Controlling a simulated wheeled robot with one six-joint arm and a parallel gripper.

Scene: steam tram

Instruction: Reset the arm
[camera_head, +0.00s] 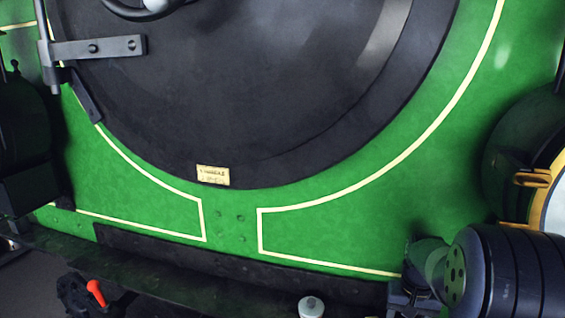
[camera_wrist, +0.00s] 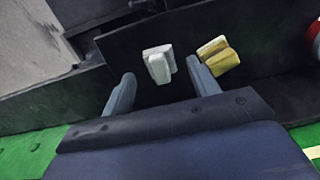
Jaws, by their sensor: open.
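My gripper (camera_wrist: 160,70) shows in the wrist view with its two grey fingers apart. A pale grey-white block-like piece (camera_wrist: 158,64) shows between the fingertips in the picture, against a dark surface. I cannot tell how far it is from the fingers, and no grip on it shows. A yellow block-like piece (camera_wrist: 218,56) is just right of the right finger. In the head view, dark ribbed parts that look like my arm fill the lower right corner, and I cannot make out the fingers there.
The green tram front (camera_head: 330,215) with its round black door (camera_head: 240,90) fills the head view. A small brass plate (camera_head: 213,176) sits at the door's lower edge. A red lever (camera_head: 96,292) and a pale round cap (camera_head: 311,306) are low down. Grey ground (camera_wrist: 35,45) shows in the wrist view.

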